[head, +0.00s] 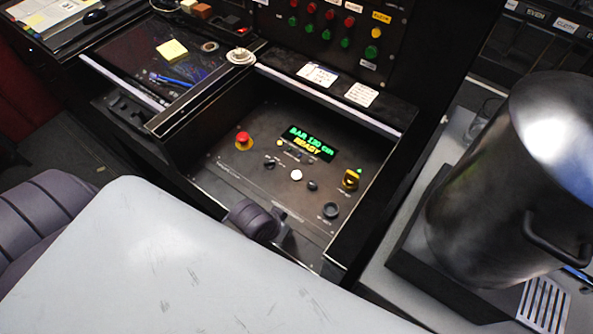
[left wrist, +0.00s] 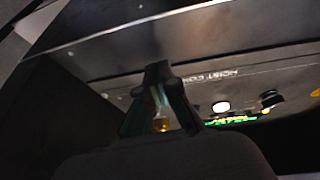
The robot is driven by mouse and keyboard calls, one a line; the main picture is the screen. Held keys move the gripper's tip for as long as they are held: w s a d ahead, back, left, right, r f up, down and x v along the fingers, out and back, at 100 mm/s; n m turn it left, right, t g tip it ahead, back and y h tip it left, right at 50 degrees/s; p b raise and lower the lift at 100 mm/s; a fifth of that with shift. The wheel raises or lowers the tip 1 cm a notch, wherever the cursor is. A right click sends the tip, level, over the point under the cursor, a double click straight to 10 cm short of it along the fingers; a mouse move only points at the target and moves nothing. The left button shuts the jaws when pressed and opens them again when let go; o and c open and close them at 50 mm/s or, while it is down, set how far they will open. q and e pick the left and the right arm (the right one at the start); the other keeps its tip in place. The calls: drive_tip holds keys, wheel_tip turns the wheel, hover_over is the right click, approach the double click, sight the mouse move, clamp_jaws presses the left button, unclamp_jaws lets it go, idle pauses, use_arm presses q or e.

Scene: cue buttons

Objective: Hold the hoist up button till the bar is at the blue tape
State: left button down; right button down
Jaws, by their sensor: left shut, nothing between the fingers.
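The hoist control panel (head: 228,189) is sunk in the dark console, and its lettering shows upside down in the left wrist view. Its display (head: 311,142) reads what looks like BAR 130 cm, READY. A white button (head: 296,174) sits below the display and also shows in the left wrist view (left wrist: 221,107). Black buttons (head: 330,210) sit nearby; their labels are too small to read. My left gripper (head: 284,240) is at the panel's near edge, its fingers shut and empty (left wrist: 158,72), apart from the white button. The bar and blue tape are not in view.
Raised console walls surround the recess. A large metal pot (head: 500,200) stands at right. Sticky notes (head: 172,50) and pens lie at upper left.

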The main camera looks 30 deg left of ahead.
use_arm(q)
drive_tip(key=w+a+r+n+t+h+p, duration=0.1)
drive_tip(key=w+a+r+n+t, duration=0.1)
drive_tip(key=w, duration=0.7)
drive_tip(key=w+a+r+n+t+h+p, duration=0.1)
drive_tip(key=w+a+r+n, duration=0.2)
drive_tip(key=w+a+r, duration=0.2)
drive_tip(key=w+r, duration=0.2)
drive_tip(key=w, duration=0.2)
drive_tip(key=shift+r+t, duration=0.3)
drive_tip(key=shift+t, duration=0.1)
drive_tip(key=shift+f, duration=0.1)
drive_tip(key=b, duration=0.7)
hover_over(294, 175)
wheel_tip(294, 175, down, 6)
drive_tip(key=shift+f, duration=0.25)
drive_tip(key=shift+d+f+b, duration=0.1)
drive_tip(key=shift+f+b, duration=0.4)
drive_tip(key=shift+f, duration=0.6)
drive_tip(key=shift+f, duration=0.1)
drive_tip(key=shift+f, duration=0.3)
